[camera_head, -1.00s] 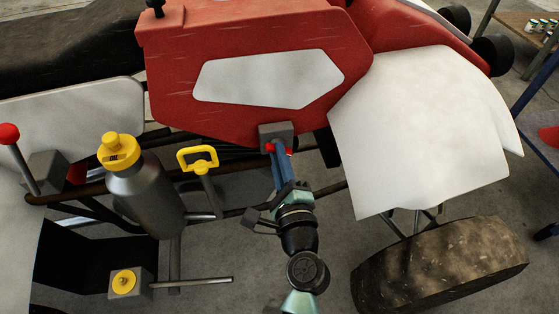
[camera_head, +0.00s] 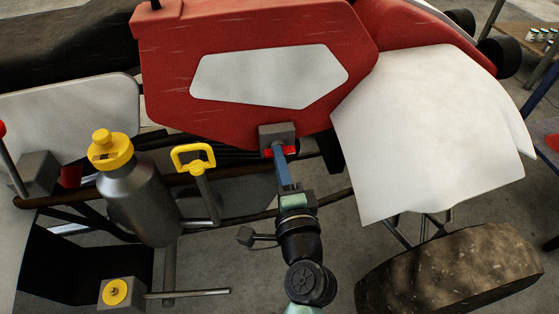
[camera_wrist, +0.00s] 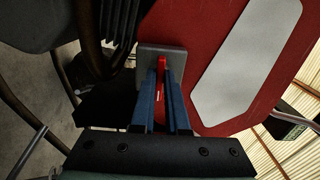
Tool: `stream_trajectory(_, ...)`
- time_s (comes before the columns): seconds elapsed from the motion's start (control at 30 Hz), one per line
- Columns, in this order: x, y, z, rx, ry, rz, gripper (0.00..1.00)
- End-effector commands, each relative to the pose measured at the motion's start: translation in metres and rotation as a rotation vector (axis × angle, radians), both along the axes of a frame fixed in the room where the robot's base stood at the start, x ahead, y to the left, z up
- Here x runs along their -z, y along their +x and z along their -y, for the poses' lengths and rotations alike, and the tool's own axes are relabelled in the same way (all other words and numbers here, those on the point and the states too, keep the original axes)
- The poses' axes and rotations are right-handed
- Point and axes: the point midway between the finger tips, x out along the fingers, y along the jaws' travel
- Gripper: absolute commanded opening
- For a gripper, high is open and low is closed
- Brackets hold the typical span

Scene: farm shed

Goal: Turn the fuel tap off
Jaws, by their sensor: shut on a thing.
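The fuel tap is a grey block (camera_head: 277,131) under the lower edge of the red tank, with a red lever (camera_head: 291,151) on its front. In the head view red shows on both sides of my blue fingers. In the wrist view the grey block (camera_wrist: 178,60) is behind the fingertips and the red lever (camera_wrist: 161,62) sits between them. My gripper (camera_head: 280,153) is shut on the lever; it also shows in the wrist view (camera_wrist: 163,75). The fingers hide the middle of the lever.
The red tank (camera_head: 170,85) with a pale panel is above the tap. A yellow loop handle (camera_head: 193,158) and a grey bottle with a yellow cap (camera_head: 140,195) stand to the left. A white fender (camera_head: 435,135) and a tyre (camera_head: 450,275) are to the right.

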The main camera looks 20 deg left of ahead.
Motion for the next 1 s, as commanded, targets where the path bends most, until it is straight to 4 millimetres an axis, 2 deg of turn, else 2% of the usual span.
stream_trajectory(0.33,0.001,0.0,0.0,0.0,-0.007,0.001,0.0)
stream_trajectory(0.37,0.001,0.0,0.0,0.0,-0.007,0.001,0.14)
stream_trajectory(0.4,0.001,0.0,0.0,0.0,-0.007,0.001,0.21)
stream_trajectory(0.5,0.001,0.0,0.0,0.0,-0.007,0.001,0.39)
stream_trajectory(0.53,0.001,0.0,0.0,0.0,-0.006,0.0,0.42)
stream_trajectory(0.83,0.0,-0.001,0.001,0.0,-0.004,0.001,0.42)
stream_trajectory(1.0,0.001,-0.014,0.01,0.002,-0.003,-0.001,0.42)
